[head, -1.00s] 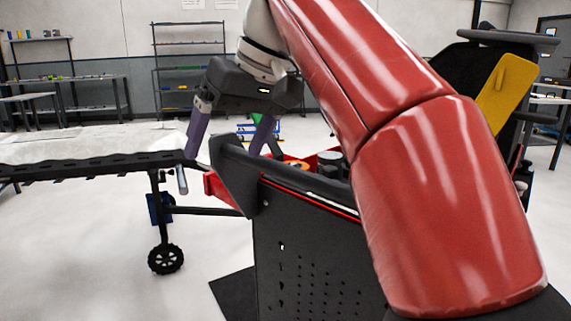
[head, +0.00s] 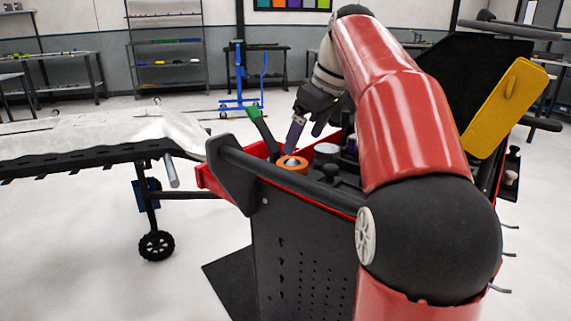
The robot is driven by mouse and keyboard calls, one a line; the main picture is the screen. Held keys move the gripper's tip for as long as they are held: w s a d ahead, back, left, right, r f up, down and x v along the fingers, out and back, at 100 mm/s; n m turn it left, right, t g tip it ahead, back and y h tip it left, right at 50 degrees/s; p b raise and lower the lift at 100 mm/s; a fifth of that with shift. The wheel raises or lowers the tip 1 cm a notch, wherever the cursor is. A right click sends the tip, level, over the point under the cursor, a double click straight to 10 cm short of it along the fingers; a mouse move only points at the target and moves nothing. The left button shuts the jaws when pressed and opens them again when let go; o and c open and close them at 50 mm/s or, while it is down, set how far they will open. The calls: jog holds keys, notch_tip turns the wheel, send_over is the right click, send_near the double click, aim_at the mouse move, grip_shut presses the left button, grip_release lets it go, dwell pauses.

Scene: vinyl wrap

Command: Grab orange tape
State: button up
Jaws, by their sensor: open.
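The orange tape roll (head: 291,164) lies in the red-edged top tray of the tool cart, behind its black front rail. My gripper (head: 304,141) is open, with its two purple-grey fingers pointing down. The left finger is right at the tape roll in the picture, and I cannot tell whether it touches. The other finger is farther right and back. Nothing is between the fingers that I can see. The lower part of the tape is partly hidden by the rail.
A green-handled tool (head: 261,130) stands just left of the tape. Dark and grey round items (head: 326,152) sit to its right. The cart's black panel (head: 300,235) and rail rise in front. A covered table (head: 90,140) is at left, a yellow piece (head: 502,108) at right.

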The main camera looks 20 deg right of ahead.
aim_at(293, 160)
jog(key=x, duration=0.3)
jog(key=b+x, duration=0.1)
jog(key=x, duration=0.2)
jog(key=shift+a+f, duration=0.2)
jog(key=shift+a, duration=0.1)
jog(key=c, duration=1.1)
jog(key=shift+r, duration=0.15)
